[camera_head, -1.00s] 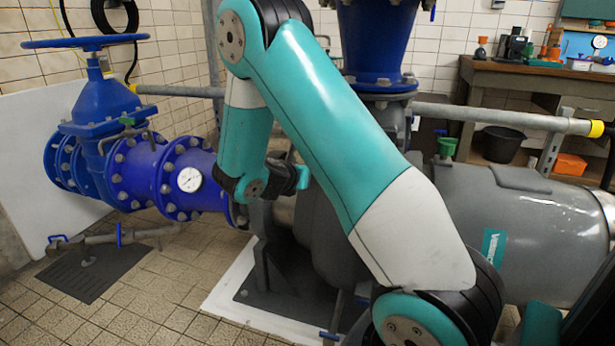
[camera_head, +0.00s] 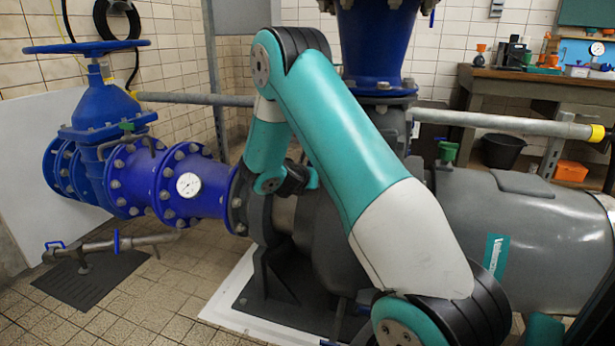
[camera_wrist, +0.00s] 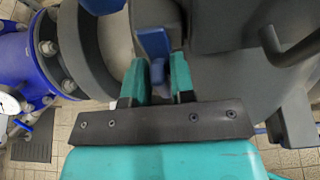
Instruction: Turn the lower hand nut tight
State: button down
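In the wrist view, my gripper (camera_wrist: 158,82) has its two teal fingers apart, in front of the grey pump casing. A blue part (camera_wrist: 152,42), which looks like the hand nut, shows just beyond and partly between the fingertips. I cannot tell whether a finger touches it. In the head view my gripper (camera_head: 312,178) is mostly hidden behind my own arm, and the hand nut is not visible there.
A grey pump casing (camera_head: 330,245) lies close around my gripper. Left of it are a blue flanged pipe (camera_head: 205,190) with a gauge (camera_head: 189,185) and a blue valve handwheel (camera_head: 85,44). A dark bracket (camera_wrist: 255,28) is at the upper right in the wrist view.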

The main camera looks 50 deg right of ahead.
jog(key=shift+s+m, duration=0.1)
jog(key=shift+m, duration=0.2)
jog(key=shift+s+m+t+p, duration=0.1)
jog(key=shift+m+t+p, duration=0.3)
jog(key=shift+p, duration=0.1)
jog(key=m+t+b, duration=0.2)
jog(key=m+b, duration=0.2)
jog(key=f+m+t+b, duration=0.1)
jog(key=m+t+b, duration=0.1)
jog(key=b, duration=0.3)
jog(key=s+f+m+t+b, duration=0.1)
jog(key=m+t+b, duration=0.1)
jog(key=m+b, duration=0.2)
jog(key=shift+s+d+m+b, duration=0.1)
jog(key=shift+d+m+b, duration=0.2)
jog(key=shift+m, duration=0.5)
jog(key=shift+r, duration=0.15)
